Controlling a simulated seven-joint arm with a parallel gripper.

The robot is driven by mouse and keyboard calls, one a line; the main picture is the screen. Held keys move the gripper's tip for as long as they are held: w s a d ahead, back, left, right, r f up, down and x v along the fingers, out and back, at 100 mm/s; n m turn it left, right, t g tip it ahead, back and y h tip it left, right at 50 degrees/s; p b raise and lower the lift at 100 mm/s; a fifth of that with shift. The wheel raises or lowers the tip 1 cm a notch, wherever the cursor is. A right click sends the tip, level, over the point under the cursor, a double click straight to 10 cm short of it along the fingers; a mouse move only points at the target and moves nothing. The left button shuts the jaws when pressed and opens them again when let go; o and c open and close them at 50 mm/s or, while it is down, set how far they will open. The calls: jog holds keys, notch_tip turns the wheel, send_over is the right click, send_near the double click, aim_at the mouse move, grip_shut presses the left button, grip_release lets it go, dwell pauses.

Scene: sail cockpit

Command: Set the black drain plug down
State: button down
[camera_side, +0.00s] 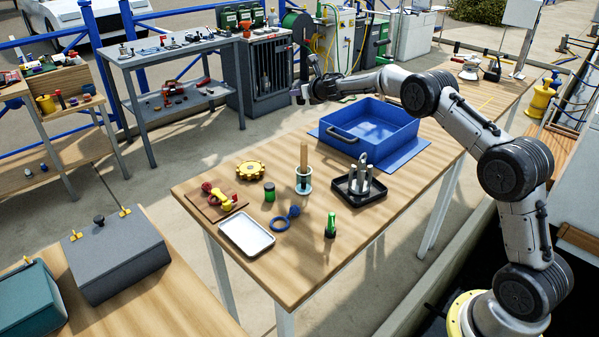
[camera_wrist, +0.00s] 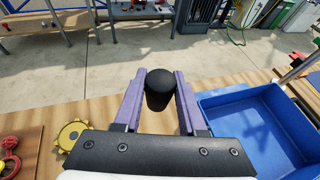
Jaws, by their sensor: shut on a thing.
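The black drain plug (camera_wrist: 159,90) is a dark, rounded, tapered piece held between the two purple fingers of my gripper (camera_wrist: 160,92) in the wrist view. The fingers are shut on it. In the side view my gripper (camera_side: 305,91) is up in the air near the far edge of the wooden table (camera_side: 340,262), left of the blue bin.
The blue bin (camera_side: 371,125) stands on a blue mat at the table's far side. A yellow gear (camera_side: 251,170), a white tray (camera_side: 246,234), a black holder (camera_side: 359,188) and a green-capped bottle (camera_side: 330,226) stand nearer. Bare wood lies between them.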

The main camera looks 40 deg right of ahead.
aim_at(299, 99)
jog(key=s+a+n+g+y, duration=0.4)
jog(key=s+a+n+y, duration=0.15)
jog(key=n+y, duration=0.9)
jog(key=shift+m, duration=0.45)
jog(key=f, duration=1.6)
jog(key=shift+w+a, duration=0.1)
jog(key=shift+a, duration=0.1)
jog(key=shift+f, duration=2.2)
jog(key=shift+f, duration=0.2)
jog(key=c, duration=0.5)
grip_release()
